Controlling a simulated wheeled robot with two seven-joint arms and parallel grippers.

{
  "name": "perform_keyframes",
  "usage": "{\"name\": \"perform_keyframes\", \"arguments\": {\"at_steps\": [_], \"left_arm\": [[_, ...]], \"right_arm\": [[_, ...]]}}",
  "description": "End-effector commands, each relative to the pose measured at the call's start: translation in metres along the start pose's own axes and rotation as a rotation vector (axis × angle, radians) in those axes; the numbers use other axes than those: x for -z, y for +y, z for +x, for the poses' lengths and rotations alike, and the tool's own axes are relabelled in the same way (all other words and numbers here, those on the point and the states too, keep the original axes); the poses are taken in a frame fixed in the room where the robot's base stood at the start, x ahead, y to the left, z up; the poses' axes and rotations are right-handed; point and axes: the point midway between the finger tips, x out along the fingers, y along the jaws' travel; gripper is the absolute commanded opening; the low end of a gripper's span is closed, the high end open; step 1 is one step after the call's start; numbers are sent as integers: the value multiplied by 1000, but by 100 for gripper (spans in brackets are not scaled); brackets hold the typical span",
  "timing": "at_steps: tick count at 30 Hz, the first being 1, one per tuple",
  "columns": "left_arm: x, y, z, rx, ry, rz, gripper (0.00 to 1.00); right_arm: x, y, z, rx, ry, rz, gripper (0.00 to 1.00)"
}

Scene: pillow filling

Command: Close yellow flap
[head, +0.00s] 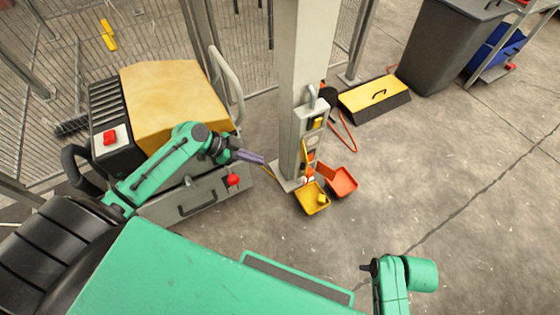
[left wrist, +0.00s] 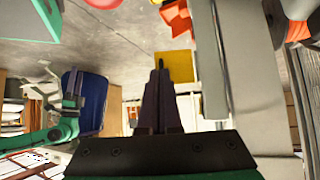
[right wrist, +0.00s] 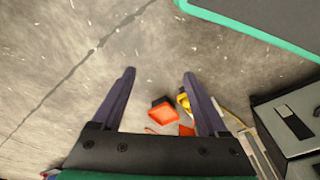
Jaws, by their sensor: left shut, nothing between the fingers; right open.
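The yellow flap (head: 309,200) looks like a shallow yellow tray with a small block on it, low at the foot of a pale post, in the head view. An orange flap (head: 343,181) sits beside it on the right. In the left wrist view a yellow square panel (left wrist: 175,66) shows just beyond the fingertips; I cannot tell if they touch. My left gripper (head: 262,161) is shut and empty, left of the post and above the yellow flap. My right gripper (right wrist: 159,74) is open and empty, away from the flaps, which show small beyond it in its wrist view.
The pale post (head: 304,90) carries a grey box (head: 308,118) and stands close to my left fingers. A yellow-topped machine (head: 170,100) is on the left. A yellow-lidded box (head: 375,95) and grey bin (head: 440,50) are behind. The floor to the right is clear.

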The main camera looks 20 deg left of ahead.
Motion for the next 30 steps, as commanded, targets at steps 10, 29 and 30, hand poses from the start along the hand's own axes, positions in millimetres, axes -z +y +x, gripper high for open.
{"name": "perform_keyframes", "arguments": {"at_steps": [10, 29, 30], "left_arm": [[-1, 0, 76, -1, 5, -1, 0], [27, 0, 120, 1, -1, -1, 0], [27, 0, 119, 1, -1, -1, 0]], "right_arm": [[9, -7, -45, 20, 18, -13, 76], [9, -10, -75, 28, 22, -21, 76], [9, -10, -75, 28, 22, -21, 76]]}}
